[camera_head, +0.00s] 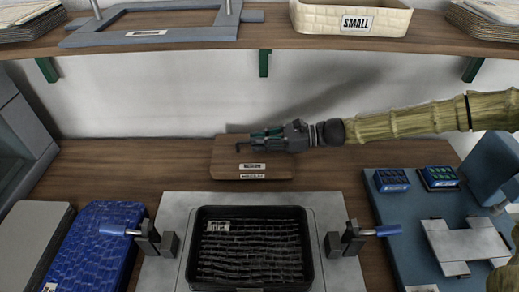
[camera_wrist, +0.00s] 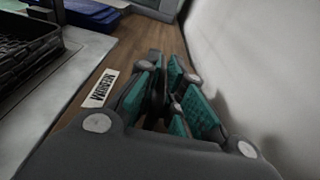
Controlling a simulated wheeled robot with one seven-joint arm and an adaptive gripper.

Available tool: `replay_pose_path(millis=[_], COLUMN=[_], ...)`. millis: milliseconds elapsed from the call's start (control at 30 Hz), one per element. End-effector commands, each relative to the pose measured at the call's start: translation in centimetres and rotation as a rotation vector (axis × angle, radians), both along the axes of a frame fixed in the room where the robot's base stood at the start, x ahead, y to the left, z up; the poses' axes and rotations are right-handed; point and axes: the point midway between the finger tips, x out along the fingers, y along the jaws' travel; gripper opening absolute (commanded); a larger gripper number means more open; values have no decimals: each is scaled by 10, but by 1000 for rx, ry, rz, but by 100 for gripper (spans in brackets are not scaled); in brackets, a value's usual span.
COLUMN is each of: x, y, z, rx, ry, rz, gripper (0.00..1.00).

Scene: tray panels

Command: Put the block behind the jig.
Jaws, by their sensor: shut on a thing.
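My gripper (camera_head: 262,137) reaches in from the right, pointing left, low over a brown wooden board (camera_head: 225,172) behind the jig. In the wrist view my gripper (camera_wrist: 165,85) is shut, its teal pads closed around a narrow dark piece (camera_wrist: 156,92), which I take to be the block. The fingers hide most of it. A thin dark end of it (camera_head: 241,147) shows left of the fingertips. I cannot tell whether it touches the board. The jig (camera_head: 175,212) is the light grey plate in the front middle, with a toggle clamp on each side.
A black tray (camera_head: 312,250) sits on the jig between its clamps. Blue panels (camera_head: 105,240) lie at left. A blue-grey board (camera_head: 395,215) with small boxes is at right. The wall (camera_head: 150,105) and overhead shelf (camera_head: 270,45) are close behind. Wood left of the board is clear.

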Motion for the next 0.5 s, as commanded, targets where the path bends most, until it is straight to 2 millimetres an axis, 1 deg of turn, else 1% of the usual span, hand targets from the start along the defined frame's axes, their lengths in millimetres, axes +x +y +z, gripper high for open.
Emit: replay_pose_path(millis=[267,500], x=[0,0], y=[0,0], z=[-30,-35], rx=[1,0], ry=[2,0], rz=[0,0], gripper=[0,0])
